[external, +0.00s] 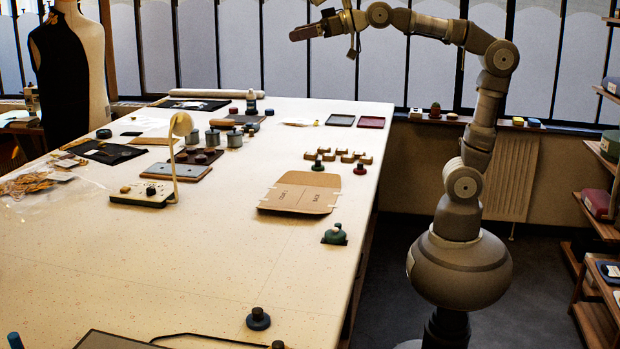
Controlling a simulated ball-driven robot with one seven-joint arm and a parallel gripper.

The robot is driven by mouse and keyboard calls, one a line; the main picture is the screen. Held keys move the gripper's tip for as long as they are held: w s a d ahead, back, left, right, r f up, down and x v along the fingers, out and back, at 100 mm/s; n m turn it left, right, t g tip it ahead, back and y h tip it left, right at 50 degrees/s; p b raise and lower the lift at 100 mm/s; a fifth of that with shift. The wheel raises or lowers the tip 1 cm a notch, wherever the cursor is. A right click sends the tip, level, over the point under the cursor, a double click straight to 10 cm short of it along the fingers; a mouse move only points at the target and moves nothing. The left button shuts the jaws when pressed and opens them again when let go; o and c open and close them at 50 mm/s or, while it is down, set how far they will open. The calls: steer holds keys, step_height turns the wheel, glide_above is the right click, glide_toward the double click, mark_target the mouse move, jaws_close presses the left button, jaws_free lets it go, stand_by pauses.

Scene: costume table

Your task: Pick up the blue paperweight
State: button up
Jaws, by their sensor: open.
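A dark blue paperweight (258,321) with a black knob stands upright on the near part of the table, close to its right edge. A teal-green weight (334,236) of similar shape stands farther back on a dark patch by the same edge. My gripper (303,33) is high above the far part of the table, at the top of the view, far from the blue paperweight. It is open, and I see nothing held in it. Its fingers are small and dark here.
A brown cardboard pattern (300,192) lies mid-table, with a small green weight (318,165) and a red weight (360,168) behind it. A white lamp (142,193) stands left. A black cable (215,337) runs near the blue paperweight. The near-centre tabletop is mostly clear.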

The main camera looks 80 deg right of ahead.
steer(key=shift+m+h, duration=0.9)
steer(key=s+d+r, duration=0.1)
steer(key=d+r, duration=0.1)
steer(key=s+d+r, duration=0.4)
steer(key=shift+d+r, duration=0.1)
steer(key=shift+d, duration=0.3)
steer(key=c, duration=0.3)
steer(key=shift+w, duration=0.1)
steer(key=shift+a, duration=0.1)
